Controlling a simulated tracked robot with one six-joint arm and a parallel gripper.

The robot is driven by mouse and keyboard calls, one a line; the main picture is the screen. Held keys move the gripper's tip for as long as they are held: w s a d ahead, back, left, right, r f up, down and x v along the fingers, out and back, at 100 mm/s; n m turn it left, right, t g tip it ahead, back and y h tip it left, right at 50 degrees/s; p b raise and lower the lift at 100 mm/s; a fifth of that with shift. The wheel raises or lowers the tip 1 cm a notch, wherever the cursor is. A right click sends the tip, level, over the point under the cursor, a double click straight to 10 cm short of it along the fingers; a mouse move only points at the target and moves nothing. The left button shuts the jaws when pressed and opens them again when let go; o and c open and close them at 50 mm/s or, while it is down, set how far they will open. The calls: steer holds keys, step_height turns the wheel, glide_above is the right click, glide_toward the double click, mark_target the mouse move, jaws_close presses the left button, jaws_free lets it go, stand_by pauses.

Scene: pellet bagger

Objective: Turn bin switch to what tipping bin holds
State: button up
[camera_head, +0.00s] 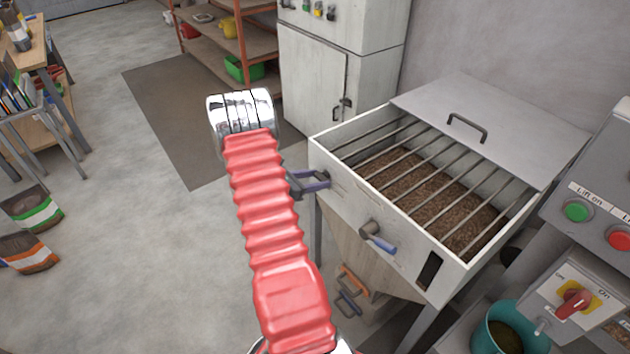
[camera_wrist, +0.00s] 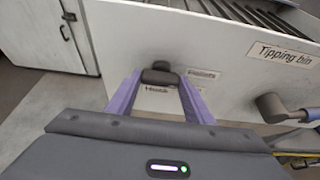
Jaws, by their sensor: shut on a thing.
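The tipping bin (camera_head: 342,194) is a white box with an open top and bars across it. Brown, grainy stuff (camera_head: 415,190) lies under the bars. Its front carries a "Tipping bin" label (camera_wrist: 284,53) in the wrist view. The bin switch (camera_wrist: 160,74) is a dark knob on the bin's front, with small labels to its right and below, too blurred to read surely. My gripper (camera_head: 318,180) is at the front's left end, its purple fingers (camera_wrist: 160,84) shut on the bin switch. In the head view the knob is mostly hidden by the fingers.
A lever with a blue handle (camera_head: 377,238) sticks out of the bin's front, right of my gripper. A control panel with a red rotary switch (camera_head: 574,303) and a teal bucket (camera_head: 487,330) stand at right. A white cabinet (camera_head: 313,75) stands behind.

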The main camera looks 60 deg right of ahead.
steer(key=shift+w+d+r, duration=0.15)
steer(key=shift+w+r, duration=0.05)
steer(key=shift+w, duration=0.05)
steer(key=o, duration=1)
steer(key=shift+s+f, duration=0.1)
steer(key=shift+f, duration=0.05)
steer(key=shift+o, duration=0.2)
steer(key=v, duration=1.4)
steer(key=shift+f, duration=0.15)
